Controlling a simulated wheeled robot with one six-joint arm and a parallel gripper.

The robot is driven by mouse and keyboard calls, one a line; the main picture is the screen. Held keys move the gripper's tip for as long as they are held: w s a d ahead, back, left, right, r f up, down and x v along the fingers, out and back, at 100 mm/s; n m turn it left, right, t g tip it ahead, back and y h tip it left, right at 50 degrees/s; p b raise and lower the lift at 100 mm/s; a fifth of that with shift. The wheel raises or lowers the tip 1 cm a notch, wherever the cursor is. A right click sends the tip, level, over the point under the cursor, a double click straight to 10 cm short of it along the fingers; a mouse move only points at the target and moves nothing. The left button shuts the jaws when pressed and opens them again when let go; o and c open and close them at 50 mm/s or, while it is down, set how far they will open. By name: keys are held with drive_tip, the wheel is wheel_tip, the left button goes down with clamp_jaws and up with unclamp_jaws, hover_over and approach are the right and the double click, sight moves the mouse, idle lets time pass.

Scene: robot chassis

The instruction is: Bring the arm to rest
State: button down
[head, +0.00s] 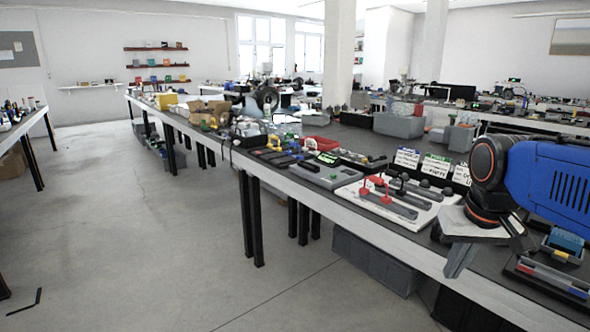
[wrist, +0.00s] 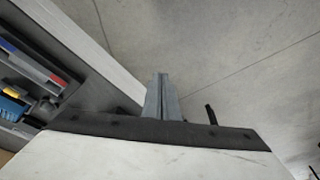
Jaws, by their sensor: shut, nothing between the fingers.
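My arm shows at the right of the head view, blue with a black and orange wrist joint. My gripper (head: 456,268) hangs from it in front of the long table's (head: 330,208) near edge, its fingers pointing down. In the wrist view, the two grey fingers of my gripper (wrist: 161,92) lie together with nothing between them. The fingers are over the concrete floor in that view, apart from any object. Part of the table top behind the arm is hidden.
A white board with red and dark levers (head: 390,205) lies on the table left of my gripper. A tray with a blue item (head: 565,243) is at the right. Grey bins (head: 377,262) stand under the table.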

drive_tip(key=s+a+f+n+t, duration=0.1)
drive_tip(key=s+a+f, duration=0.2)
drive_tip(key=s+f, duration=0.6)
drive_tip(key=shift+s+f+n+t, duration=0.3)
drive_tip(key=shift+s+t, duration=0.1)
